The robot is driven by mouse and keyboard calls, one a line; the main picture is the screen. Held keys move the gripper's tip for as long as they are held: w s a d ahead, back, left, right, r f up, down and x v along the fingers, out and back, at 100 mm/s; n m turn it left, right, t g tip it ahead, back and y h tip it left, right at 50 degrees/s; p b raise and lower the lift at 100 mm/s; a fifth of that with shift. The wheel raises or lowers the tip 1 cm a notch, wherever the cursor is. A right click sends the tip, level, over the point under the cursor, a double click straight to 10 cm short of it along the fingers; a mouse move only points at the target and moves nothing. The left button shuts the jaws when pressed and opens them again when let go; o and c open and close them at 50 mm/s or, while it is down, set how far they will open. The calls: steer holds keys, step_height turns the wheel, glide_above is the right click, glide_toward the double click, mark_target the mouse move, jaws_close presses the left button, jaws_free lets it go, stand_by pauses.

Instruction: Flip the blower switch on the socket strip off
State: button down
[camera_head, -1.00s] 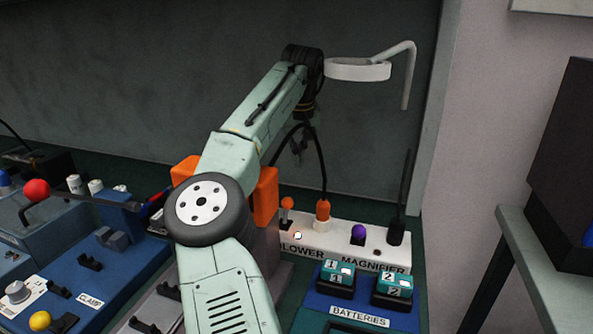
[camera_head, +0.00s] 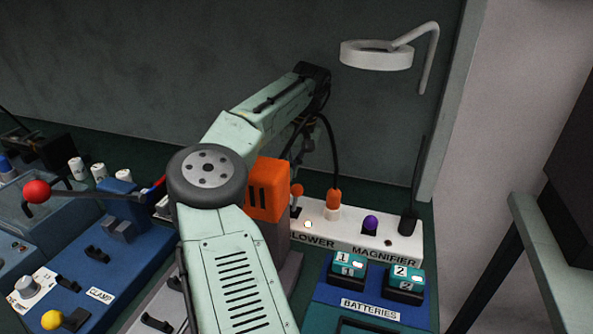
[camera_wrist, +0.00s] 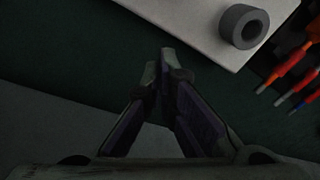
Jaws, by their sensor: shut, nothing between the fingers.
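The white socket strip (camera_head: 352,238) stands at the back right of the bench, marked BLOWER and MAGNIFIER. The blower switch (camera_head: 296,190) is a small orange-tipped lever at its left end, partly behind an orange block. A small light (camera_head: 308,224) beside it glows. A purple knob (camera_head: 370,222) sits further right. My gripper (camera_wrist: 160,58) is shut and empty in the wrist view, over dark green bench top. In the head view my forearm largely hides it, behind and above the strip's left end. The switch cannot be made out in the wrist view.
An orange plug (camera_head: 333,200) with a black cable rises from the strip. The orange block (camera_head: 267,190) stands close left of the switch. A white ring magnifier (camera_head: 376,56) hangs above right. Batteries (camera_head: 346,267) lie in front. The wrist view shows a grey ring (camera_wrist: 243,26) on a pale surface.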

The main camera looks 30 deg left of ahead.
mark_target(296, 195)
steer(key=shift+s+d+r+p, duration=0.2)
steer(key=shift+s+d+p, duration=0.05)
steer(key=shift+s+d, duration=0.45)
steer(key=shift+s+d+r+p, duration=0.2)
steer(key=shift+s+d, duration=0.35)
steer(key=shift+d, duration=0.2)
steer(key=shift+d, duration=0.1)
steer(key=shift+s, duration=0.1)
steer(key=shift+r, duration=0.1)
